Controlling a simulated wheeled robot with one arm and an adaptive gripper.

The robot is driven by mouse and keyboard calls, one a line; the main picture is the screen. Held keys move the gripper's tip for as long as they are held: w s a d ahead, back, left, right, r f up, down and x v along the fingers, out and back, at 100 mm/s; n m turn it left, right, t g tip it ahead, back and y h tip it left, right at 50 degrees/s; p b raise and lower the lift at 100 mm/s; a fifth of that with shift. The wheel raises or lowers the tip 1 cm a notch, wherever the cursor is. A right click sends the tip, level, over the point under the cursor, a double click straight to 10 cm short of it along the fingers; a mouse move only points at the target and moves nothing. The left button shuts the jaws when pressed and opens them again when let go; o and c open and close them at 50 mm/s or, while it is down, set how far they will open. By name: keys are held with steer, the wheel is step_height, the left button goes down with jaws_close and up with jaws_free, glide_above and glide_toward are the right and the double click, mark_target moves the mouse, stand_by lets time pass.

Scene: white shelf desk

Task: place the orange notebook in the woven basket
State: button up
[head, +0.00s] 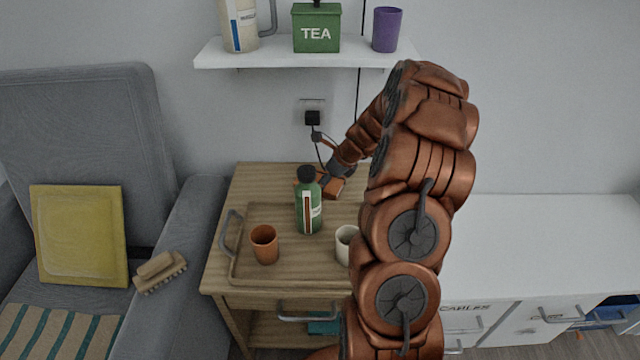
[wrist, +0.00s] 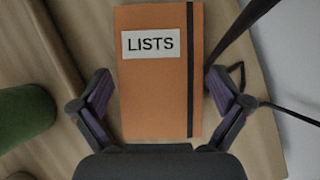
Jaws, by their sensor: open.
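The orange notebook (wrist: 158,85) has a white LISTS label and a dark elastic band. It lies on a wooden surface in the wrist view. My gripper (wrist: 160,100) is open, with one finger on each side of the notebook's near part and nothing held. In the head view my gripper (head: 338,172) is low over the back of the wooden side table, behind the green bottle; the notebook there is mostly hidden and hard to tell from my copper-coloured arm. No woven basket shows in either view.
A tray (head: 238,272) on the wooden table (head: 250,180) holds a green bottle (head: 308,205), an orange-brown cup (head: 264,243) and a white cup (head: 345,243). A black cable (wrist: 228,45) runs right beside the notebook. A grey armchair (head: 90,110) stands left; a white cabinet (head: 540,240) stands right.

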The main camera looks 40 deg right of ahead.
steer(key=c, duration=1.1)
steer(key=shift+c, duration=0.2)
steer(key=shift+r, duration=0.15)
